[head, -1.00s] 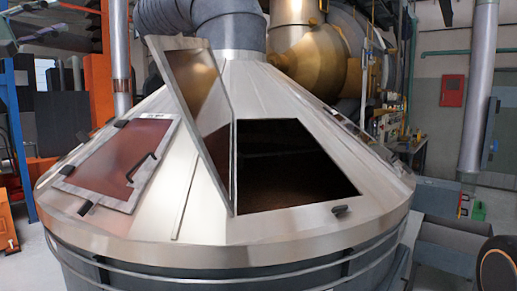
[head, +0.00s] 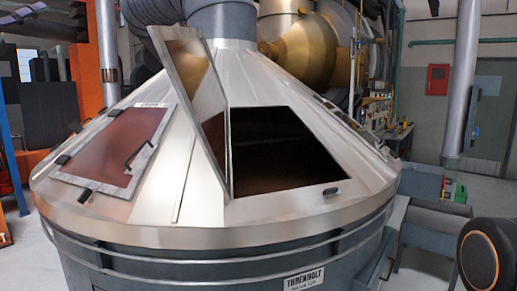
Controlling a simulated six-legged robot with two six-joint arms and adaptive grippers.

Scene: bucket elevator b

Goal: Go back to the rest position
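A large metal cone-topped vessel (head: 195,160) fills the middle of the head view. Its front hatch opening (head: 280,150) is dark inside. The glazed hatch door (head: 195,95) stands raised at the left edge of the opening. A second hatch (head: 115,150) with a reddish pane and a black handle is shut on the left side of the cone. Neither of my grippers shows in the view, so whether they are open or shut is hidden.
A nameplate (head: 303,279) is on the vessel's lower wall. Thick grey ducting and a brass-coloured vessel (head: 310,50) stand behind. Orange and blue posts are at the left. A grey door (head: 490,115) and red wall box (head: 438,79) are at the back right, with some open floor before them.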

